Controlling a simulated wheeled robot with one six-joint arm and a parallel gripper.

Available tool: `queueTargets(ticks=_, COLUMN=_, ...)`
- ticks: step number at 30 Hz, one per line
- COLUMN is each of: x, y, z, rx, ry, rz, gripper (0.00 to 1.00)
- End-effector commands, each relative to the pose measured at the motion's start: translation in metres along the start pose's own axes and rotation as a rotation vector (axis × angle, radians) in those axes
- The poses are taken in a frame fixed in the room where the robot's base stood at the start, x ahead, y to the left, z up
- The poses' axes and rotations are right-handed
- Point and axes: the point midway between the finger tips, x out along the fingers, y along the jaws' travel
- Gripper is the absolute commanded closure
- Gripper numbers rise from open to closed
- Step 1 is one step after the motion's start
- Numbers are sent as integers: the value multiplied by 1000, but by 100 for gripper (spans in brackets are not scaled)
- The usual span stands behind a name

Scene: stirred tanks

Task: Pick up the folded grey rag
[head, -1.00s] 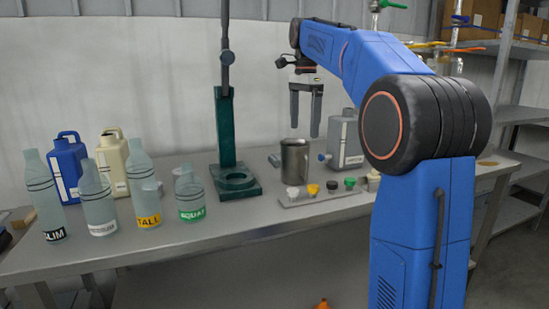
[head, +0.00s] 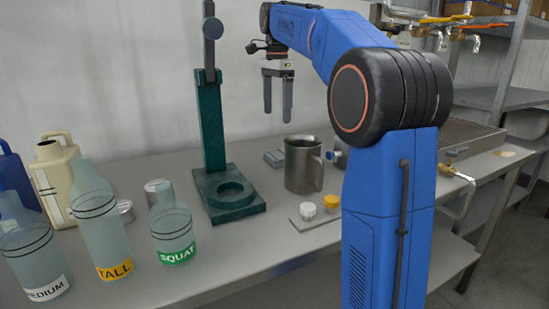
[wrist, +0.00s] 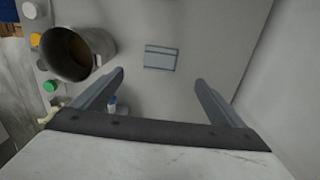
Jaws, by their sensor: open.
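The folded grey rag (head: 274,158) lies flat on the bench, behind and left of the steel jug. In the wrist view it is a small grey-blue rectangle (wrist: 161,57) with a fold line along it. My gripper (head: 277,113) is open and empty, with its fingers pointing down above the bench. In the wrist view the rag appears just beyond the gap between my fingertips (wrist: 159,77), with nothing touching it.
The steel jug (head: 304,163) stands close beside the rag. A green stand (head: 212,150) is on its left. Clear bottles, such as the squat one (head: 171,225), stand farther left. White and yellow caps (head: 306,211) sit in front. The wall is behind.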

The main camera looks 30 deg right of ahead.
Motion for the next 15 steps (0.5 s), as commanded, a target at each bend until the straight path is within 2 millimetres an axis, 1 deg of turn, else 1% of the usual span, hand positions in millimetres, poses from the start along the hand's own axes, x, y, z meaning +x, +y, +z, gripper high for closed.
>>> queueTargets(ticks=1, x=10, y=0, z=0, rx=0, ry=0, rz=2, gripper=8)
queueTargets(ticks=9, x=58, y=1, z=0, rx=0, ry=0, rz=2, gripper=8)
queueTargets(ticks=12, x=74, y=0, z=0, rx=0, ry=0, rz=2, gripper=8)
queueTargets(ticks=15, x=87, y=0, z=0, rx=0, ry=0, rz=2, gripper=8)
